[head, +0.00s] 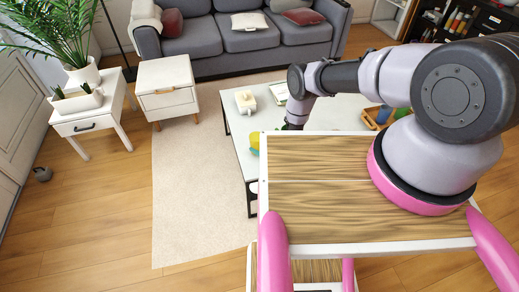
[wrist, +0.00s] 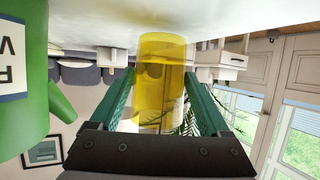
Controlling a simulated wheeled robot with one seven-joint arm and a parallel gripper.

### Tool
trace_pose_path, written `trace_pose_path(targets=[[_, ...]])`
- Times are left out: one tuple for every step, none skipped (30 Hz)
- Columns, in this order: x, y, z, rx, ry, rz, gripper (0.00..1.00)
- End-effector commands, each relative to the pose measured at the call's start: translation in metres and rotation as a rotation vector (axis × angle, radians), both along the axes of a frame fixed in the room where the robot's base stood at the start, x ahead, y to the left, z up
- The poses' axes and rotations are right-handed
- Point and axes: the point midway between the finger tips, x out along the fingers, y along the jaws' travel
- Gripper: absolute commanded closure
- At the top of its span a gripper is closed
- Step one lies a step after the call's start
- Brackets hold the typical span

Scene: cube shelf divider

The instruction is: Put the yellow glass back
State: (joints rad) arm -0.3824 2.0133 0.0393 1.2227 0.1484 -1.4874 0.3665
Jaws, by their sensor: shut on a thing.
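The yellow glass (wrist: 160,50) is see-through and stands between the two green fingers of my gripper (wrist: 158,85) in the wrist view, which is upside down. The gripper is shut on the glass. The end of the glass away from my palm is by the white tabletop (wrist: 90,20); I cannot tell if it touches. In the head view a small yellow patch (head: 254,139) shows at the near part of the white coffee table (head: 243,134); I cannot tell if it is the glass. My fingers are hidden there.
A large green object (wrist: 22,100) with a label is close at the left in the wrist view. On the coffee table are a cream object (head: 245,101), a book (head: 279,91) and a wooden tray (head: 370,119) with a blue item (head: 383,114). A grey sofa (head: 240,40) stands behind.

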Motion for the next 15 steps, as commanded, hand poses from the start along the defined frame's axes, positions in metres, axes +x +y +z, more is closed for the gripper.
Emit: trace_pose_path(targets=[[-0.0004, 0.001, -0.0065, 0.0, -0.002, 0.003, 1.0], [-0.0004, 0.001, -0.0093, 0.001, -0.002, 0.002, 1.0], [-0.0004, 0.0009, -0.0118, 0.001, -0.001, 0.001, 1.0], [0.0001, 0.0009, -0.0126, 0.002, -0.001, 0.001, 1.0], [0.0005, 0.0009, -0.013, 0.002, -0.001, 0.001, 1.0], [0.0007, 0.0008, -0.0129, 0.002, -0.001, 0.0, 1.0], [0.0008, 0.0007, -0.0127, 0.002, -0.001, 0.0, 1.0], [0.0007, 0.0007, -0.0127, 0.002, -0.001, 0.0, 1.0], [0.0006, 0.0006, -0.0126, 0.002, -0.001, 0.0, 1.0], [0.0006, 0.0006, -0.0126, 0.002, -0.001, 0.0, 1.0], [0.0003, 0.0005, -0.0129, 0.001, 0.0, 0.0, 0.08], [0.0002, 0.0004, -0.0129, 0.001, 0.0, 0.0, 0.0], [0.0002, 0.0005, -0.0128, 0.001, 0.0, 0.0, 0.0], [0.0002, 0.0005, -0.0128, 0.001, 0.0, 0.0, 0.0], [0.0002, 0.0005, -0.0128, 0.001, 0.0, 0.0, 0.0]])
